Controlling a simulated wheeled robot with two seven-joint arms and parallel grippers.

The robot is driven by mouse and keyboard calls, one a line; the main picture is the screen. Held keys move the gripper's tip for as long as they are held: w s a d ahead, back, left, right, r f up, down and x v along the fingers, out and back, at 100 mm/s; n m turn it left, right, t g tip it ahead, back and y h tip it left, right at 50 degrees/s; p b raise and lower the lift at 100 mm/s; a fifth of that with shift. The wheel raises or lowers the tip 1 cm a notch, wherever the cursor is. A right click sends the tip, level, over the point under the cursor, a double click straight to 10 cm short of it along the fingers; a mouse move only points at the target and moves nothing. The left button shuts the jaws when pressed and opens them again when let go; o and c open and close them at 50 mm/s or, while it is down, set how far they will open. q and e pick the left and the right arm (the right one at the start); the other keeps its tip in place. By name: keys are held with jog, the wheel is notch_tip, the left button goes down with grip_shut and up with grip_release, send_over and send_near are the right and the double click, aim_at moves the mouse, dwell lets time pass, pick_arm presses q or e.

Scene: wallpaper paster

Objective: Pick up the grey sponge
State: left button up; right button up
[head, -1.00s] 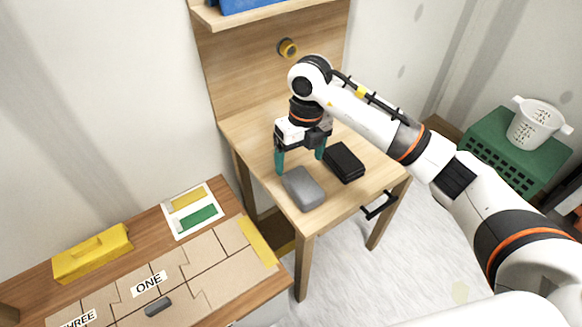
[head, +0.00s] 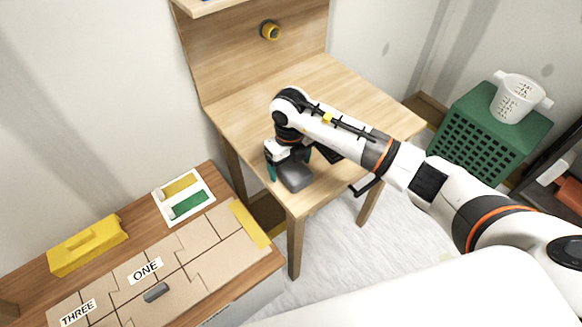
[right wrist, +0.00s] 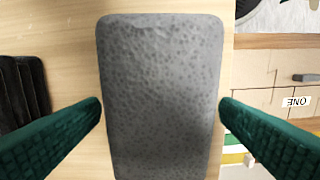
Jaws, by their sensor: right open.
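The grey sponge (head: 294,176) lies flat near the front left corner of the wooden desk (head: 330,85). In the right wrist view the sponge (right wrist: 160,95) fills the middle, speckled and upright in the frame. My right gripper (head: 288,172) is open and low over the sponge, with one green finger on each side of it. In the right wrist view its fingers (right wrist: 160,115) are close to the sponge's long sides, with narrow gaps near the tips. The sponge's far end is partly hidden by the gripper in the head view. My left gripper is not in view.
A black block (right wrist: 22,92) lies beside the sponge and is mostly hidden by my arm in the head view. A green crate (head: 485,130) stands right.

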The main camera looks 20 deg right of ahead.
aim_at(290, 164)
jog(key=shift+f, duration=0.25)
jog(key=c, duration=1)
notch_tip(290, 164, up, 10)
jog(key=shift+r+b, duration=0.1)
jog(key=shift+b, duration=0.35)
jog(key=shift+c, duration=0.3)
